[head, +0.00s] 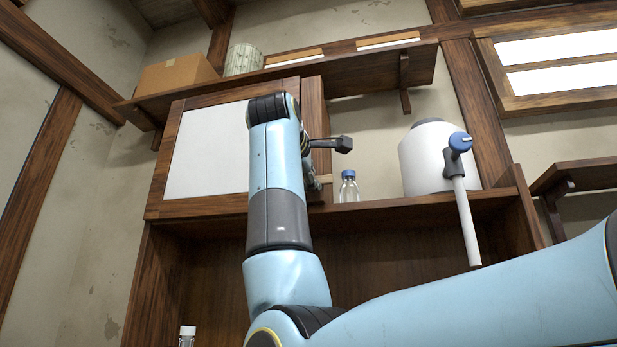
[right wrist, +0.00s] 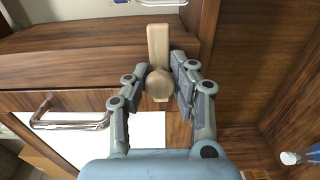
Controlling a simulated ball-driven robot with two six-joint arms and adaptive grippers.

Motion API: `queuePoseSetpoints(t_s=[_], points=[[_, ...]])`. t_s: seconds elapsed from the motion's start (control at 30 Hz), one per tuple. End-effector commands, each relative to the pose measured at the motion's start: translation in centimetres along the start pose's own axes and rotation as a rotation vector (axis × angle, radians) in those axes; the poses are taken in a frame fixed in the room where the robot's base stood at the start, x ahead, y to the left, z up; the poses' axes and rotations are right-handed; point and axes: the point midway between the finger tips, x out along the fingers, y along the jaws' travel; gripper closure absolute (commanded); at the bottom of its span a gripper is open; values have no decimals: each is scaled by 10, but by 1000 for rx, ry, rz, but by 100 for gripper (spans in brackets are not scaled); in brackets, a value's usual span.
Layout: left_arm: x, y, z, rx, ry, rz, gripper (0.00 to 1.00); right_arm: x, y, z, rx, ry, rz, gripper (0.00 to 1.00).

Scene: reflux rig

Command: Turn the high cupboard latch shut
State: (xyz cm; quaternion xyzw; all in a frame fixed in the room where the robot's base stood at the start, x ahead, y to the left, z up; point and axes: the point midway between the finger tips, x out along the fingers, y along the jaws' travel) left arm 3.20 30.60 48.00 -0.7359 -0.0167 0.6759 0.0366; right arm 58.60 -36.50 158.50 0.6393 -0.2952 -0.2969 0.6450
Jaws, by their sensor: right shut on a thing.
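The high cupboard has a dark wood frame and a white-panelled door (head: 205,150), which looks shut. The latch is a pale wooden bar with a round knob (right wrist: 158,84). In the right wrist view the bar points straight up from the knob. A small pale piece of it (head: 325,178) shows in the head view at the cupboard's right edge. My right gripper (right wrist: 163,84) has a finger on each side of the knob and is shut on it. In the head view this gripper (head: 313,182) is mostly hidden behind my forearm. My left gripper is not in view.
A blue-capped bottle (head: 348,188) stands on the ledge just right of the gripper. A white tank with a blue tap (head: 425,160) stands farther right. A shelf above holds a cardboard box (head: 177,75) and a pale canister (head: 243,60). A chrome handle (right wrist: 70,112) is left of the gripper.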

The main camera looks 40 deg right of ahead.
Motion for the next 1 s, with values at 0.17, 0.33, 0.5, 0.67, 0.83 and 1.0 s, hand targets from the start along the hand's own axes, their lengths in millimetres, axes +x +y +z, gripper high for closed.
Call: queuePoseSetpoints(t_s=[0.17, 0.33, 0.5, 0.67, 0.83, 1.0], points=[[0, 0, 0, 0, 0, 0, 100, 0, -4, -1, 19, 0, -9, 100], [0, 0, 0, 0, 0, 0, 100, 0, -4, -1, 22, 0, -10, 100], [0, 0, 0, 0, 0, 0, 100, 0, -4, -1, 21, 0, -10, 100], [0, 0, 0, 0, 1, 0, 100, 0, -4, -1, 21, 0, -9, 62], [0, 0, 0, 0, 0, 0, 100, 0, -2, -1, 22, 0, -6, 50], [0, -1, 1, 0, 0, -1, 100, 0, -2, 0, 23, 0, -4, 50]])
